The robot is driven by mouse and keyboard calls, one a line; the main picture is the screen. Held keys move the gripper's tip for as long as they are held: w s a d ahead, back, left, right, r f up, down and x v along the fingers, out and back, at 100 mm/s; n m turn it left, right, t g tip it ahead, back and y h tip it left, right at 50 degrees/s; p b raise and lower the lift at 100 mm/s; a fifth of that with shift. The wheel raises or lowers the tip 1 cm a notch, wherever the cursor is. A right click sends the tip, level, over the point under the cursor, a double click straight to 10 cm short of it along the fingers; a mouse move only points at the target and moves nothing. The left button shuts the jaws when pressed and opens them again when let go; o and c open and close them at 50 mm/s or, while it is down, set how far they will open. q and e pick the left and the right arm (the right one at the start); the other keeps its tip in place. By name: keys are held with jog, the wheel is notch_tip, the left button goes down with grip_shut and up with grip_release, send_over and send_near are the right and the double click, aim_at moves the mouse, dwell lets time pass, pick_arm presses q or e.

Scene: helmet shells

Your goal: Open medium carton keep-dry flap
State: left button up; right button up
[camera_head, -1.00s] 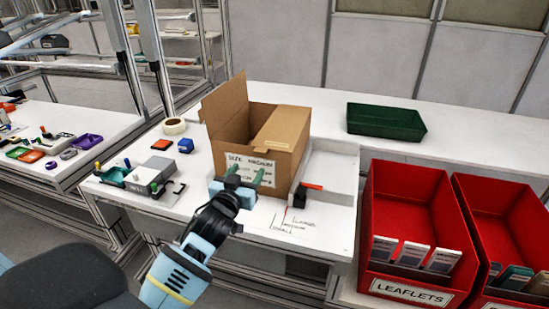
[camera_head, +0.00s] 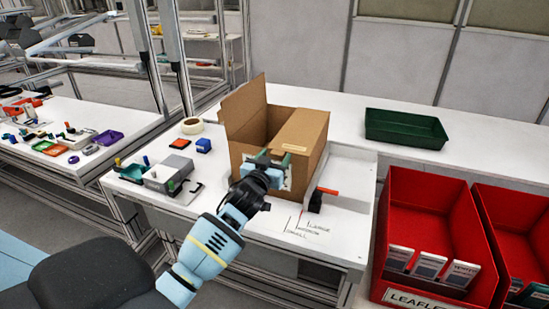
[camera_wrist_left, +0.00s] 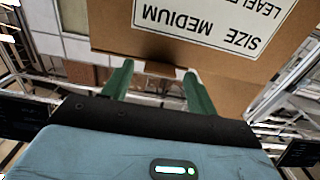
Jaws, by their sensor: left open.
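The brown medium carton (camera_head: 309,139) stands on the white bench. One flap (camera_head: 245,106) stands raised on its left, and a panel covers the right part of its top. My left gripper (camera_head: 274,157) is open at the carton's front face and hides most of its label. In the left wrist view, the "SIZE MEDIUM" label (camera_wrist_left: 205,22) appears upside down on the carton (camera_wrist_left: 110,22). The two green fingers of the left gripper (camera_wrist_left: 157,82) point at the carton's edge, with a small brown tab (camera_wrist_left: 160,69) seen between them. I cannot tell whether they touch it. My right gripper is not in view.
A green tray (camera_head: 405,128) stands behind. Red bins (camera_head: 425,235) stand at front right. A tape roll (camera_head: 192,126), a blue block (camera_head: 203,145) and a grey device (camera_head: 168,172) lie left.

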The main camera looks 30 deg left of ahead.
pick_arm(q)
jog(key=shift+w, duration=0.25)
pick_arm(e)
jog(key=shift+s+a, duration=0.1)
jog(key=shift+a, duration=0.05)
pick_arm(q)
grip_shut()
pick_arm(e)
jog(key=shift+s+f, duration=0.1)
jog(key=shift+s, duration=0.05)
